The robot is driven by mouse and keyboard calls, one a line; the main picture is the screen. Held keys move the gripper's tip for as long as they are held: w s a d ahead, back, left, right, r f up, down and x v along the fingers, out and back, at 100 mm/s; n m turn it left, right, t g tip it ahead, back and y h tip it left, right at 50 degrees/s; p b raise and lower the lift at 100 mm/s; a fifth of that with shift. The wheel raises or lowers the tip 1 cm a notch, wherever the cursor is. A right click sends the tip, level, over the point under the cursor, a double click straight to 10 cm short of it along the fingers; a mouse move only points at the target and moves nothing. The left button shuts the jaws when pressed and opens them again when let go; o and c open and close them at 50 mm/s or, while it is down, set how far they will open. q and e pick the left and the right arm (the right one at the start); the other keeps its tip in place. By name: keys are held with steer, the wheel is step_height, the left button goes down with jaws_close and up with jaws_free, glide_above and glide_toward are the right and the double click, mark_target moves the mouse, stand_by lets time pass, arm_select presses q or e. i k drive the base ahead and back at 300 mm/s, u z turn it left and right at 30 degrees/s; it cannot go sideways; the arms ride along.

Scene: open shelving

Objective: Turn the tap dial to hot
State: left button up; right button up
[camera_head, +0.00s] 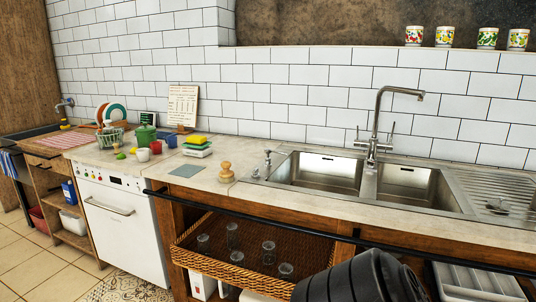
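The chrome tap (374,125) stands upright behind the double-bowl steel sink (366,184) on the counter at the right. Its long spout bends over to the right at the top. Two short lever handles stick up from its base, the left handle (358,136) and the right handle (389,134). Both look about upright, and hot or cold marks are too small to see. No water shows coming from the spout. A second, smaller tap (64,103) is at the far left by a dark basin. Neither gripper is in view.
The steel drainboard (495,190) is right of the bowls. A wooden brush (226,172) and a grey cloth (187,171) lie left of the sink. A dark rail (300,220) runs along the counter front. Below it, a wicker tray (200,261) holds several glasses.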

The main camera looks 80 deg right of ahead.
mark_target(371, 164)
steer(key=u, duration=0.05)
steer(key=k, duration=1.85)
steer(key=z, duration=0.95)
